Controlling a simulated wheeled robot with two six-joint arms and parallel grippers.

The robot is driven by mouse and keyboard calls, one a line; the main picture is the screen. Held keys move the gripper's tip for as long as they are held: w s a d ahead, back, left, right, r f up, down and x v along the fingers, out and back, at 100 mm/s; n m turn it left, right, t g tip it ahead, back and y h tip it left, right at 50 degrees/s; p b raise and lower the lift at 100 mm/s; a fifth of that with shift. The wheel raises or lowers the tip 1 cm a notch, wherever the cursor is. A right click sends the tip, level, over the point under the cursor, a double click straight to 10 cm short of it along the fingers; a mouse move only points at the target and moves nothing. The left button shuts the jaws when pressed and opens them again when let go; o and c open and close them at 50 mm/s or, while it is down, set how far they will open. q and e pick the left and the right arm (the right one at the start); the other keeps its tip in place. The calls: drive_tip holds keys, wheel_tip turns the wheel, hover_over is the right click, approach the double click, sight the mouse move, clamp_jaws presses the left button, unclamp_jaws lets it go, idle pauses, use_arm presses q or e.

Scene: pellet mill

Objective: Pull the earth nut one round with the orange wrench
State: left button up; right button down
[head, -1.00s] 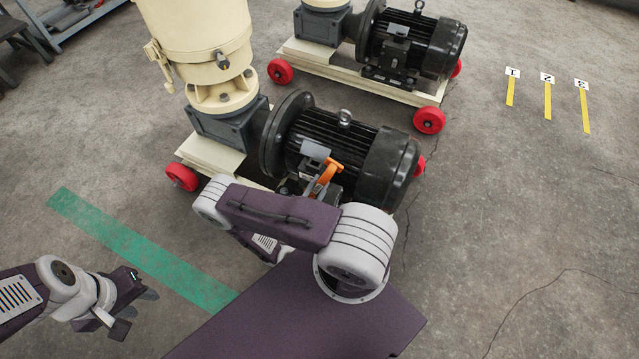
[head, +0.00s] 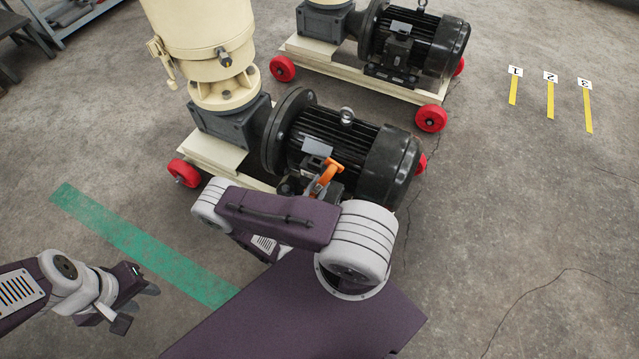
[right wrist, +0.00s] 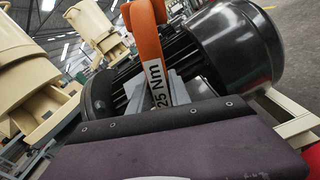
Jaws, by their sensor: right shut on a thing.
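The orange wrench (head: 325,179) stands out tilted beside the near motor's terminal box, above my right arm. In the right wrist view the wrench (right wrist: 147,40) is large, with a white "25 Nm" label on its shaft. My right gripper (right wrist: 160,95) is shut on the wrench there; its fingers are partly hidden behind the purple wrist housing. The earth nut cannot be made out in either view. My left gripper (head: 137,305) is open and empty above the floor at the lower left.
The near pellet mill's black motor (head: 335,145) and cream hopper (head: 200,40) stand close in front on a base with red wheels (head: 184,173). A second mill (head: 410,45) is behind.

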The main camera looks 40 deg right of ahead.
drive_tip(key=shift+a, duration=0.1)
idle(0.3)
drive_tip(key=shift+s+a, duration=0.15)
drive_tip(key=shift+a, duration=0.35)
drive_tip(key=shift+s+a, duration=0.15)
drive_tip(key=shift+a, duration=0.05)
idle(0.4)
drive_tip(key=shift+v, duration=1.5)
drive_tip(key=shift+r, duration=0.1)
